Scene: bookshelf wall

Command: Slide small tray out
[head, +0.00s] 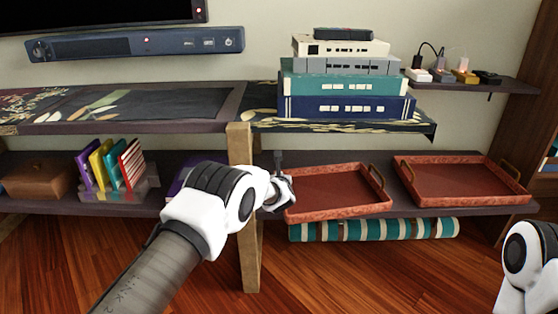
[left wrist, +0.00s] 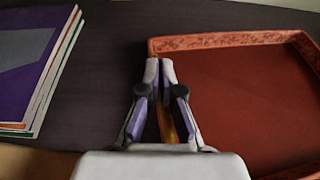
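Two red trays with carved rims and brass handles lie on the lower shelf. The left one, which looks like the smaller tray (head: 340,187), has its right handle in plain view. My left gripper (head: 281,165) is at this tray's left side, partly hidden by my own wrist. In the left wrist view, its fingers (left wrist: 160,68) are nearly together over the left wall of the small tray (left wrist: 240,95). A brass handle (left wrist: 167,125) shows between them, so they appear closed on it. My right gripper is outside the head view; only a right arm link shows.
The larger tray (head: 465,180) lies close to the right. A wooden post (head: 247,240) stands just left of the small tray, below my arm. A rolled striped mat (head: 375,229) is under the shelf. Books (left wrist: 30,70) lie left of the gripper. The upper shelf (head: 420,127) overhangs.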

